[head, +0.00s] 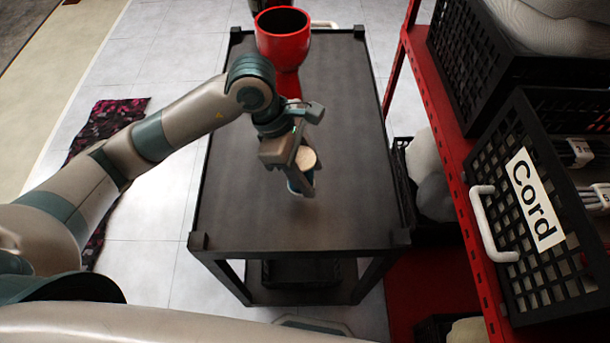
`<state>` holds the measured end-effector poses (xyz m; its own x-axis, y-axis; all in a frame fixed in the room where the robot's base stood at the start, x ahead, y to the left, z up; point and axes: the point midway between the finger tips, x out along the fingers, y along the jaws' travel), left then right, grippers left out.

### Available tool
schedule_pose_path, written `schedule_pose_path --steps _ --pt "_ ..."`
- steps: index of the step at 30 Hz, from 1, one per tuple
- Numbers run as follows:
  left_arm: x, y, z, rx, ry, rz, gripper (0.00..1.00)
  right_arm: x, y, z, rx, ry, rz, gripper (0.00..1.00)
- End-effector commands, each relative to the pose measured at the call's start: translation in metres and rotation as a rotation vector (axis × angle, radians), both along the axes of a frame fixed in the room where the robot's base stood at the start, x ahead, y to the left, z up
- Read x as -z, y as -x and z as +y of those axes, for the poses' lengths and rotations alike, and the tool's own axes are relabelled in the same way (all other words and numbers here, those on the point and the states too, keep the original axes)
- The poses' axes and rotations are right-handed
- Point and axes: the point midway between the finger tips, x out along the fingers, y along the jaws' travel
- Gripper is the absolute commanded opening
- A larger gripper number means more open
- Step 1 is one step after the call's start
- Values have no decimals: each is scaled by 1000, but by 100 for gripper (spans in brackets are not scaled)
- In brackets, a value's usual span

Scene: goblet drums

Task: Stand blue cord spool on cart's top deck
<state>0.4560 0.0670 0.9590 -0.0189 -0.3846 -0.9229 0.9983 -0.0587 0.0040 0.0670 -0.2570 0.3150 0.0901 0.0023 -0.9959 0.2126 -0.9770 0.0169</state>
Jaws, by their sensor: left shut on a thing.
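The blue cord spool (306,156) has a pale round end and some blue showing at its lower side. My left gripper (301,172) is shut on it, and the fingers hide part of the spool. Spool and gripper are over the middle of the dark top deck (340,222) of the cart. I cannot tell whether the spool touches the deck. My right gripper is not in view.
The deck's near part is clear, with raised corners. To the right is a red shelf (440,130) with a black crate labelled Cord (535,200). A patterned rug (105,125) lies left on the tiled floor.

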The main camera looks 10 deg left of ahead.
Motion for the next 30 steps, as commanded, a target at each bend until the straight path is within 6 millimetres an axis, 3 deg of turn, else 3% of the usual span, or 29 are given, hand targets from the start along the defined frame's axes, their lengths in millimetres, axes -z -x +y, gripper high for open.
schedule_pose_path --steps 4,16,25,30 --pt "5 -3 9 0 -1 0 20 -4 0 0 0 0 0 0" --pt "8 -3 9 -1 0 0 20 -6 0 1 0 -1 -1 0" --pt "39 -2 9 -1 -1 3 20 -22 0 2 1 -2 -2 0" --pt "46 -3 9 1 0 -1 20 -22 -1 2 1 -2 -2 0"
